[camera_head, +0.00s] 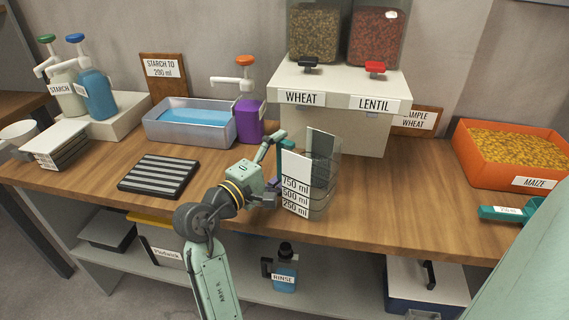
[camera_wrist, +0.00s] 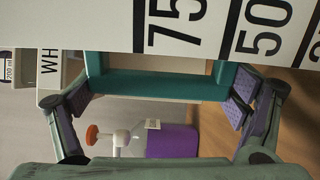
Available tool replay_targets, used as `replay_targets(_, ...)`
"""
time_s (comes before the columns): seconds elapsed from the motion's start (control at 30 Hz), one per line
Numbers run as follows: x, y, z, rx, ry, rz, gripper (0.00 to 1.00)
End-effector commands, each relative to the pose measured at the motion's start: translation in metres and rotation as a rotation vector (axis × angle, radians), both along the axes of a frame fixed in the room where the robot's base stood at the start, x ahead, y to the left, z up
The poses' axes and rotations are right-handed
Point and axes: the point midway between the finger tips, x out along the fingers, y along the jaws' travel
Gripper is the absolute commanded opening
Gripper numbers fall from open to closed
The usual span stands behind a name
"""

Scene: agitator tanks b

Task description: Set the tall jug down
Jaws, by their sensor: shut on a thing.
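The tall jug (camera_head: 323,180) is clear, with a white panel marked 750, 500 and 250 ml and a teal handle (camera_head: 286,152). In the wrist view the teal handle (camera_wrist: 150,84) spans between my two finger pads, and the white panel (camera_wrist: 200,28) fills the top. The jug looks empty.
The wheat and lentil dispenser (camera_head: 335,125) stands close behind the jug. A striped black drain mat (camera_head: 160,175) lies left. A grey tray with blue liquid (camera_head: 165,131) and a purple pump bottle (camera_head: 248,118) stand behind. An orange maize bin (camera_head: 500,175) is right. Bench between jug and bin is clear.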

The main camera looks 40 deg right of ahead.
Motion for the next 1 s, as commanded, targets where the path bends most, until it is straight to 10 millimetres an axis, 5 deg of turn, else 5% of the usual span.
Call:
replay_targets(0.43, -0.0028, 0.0035, -0.0085, -0.001, 0.000, -0.001, 0.30)
replay_targets(0.47, -0.0027, 0.0034, -0.0082, 0.000, -0.001, -0.001, 0.92)
replay_targets(0.6, -0.0027, 0.0033, -0.0078, 0.000, -0.001, -0.001, 1.00)
replay_targets(1.0, -0.0028, 0.0058, -0.0045, -0.001, -0.002, 0.000, 1.00)
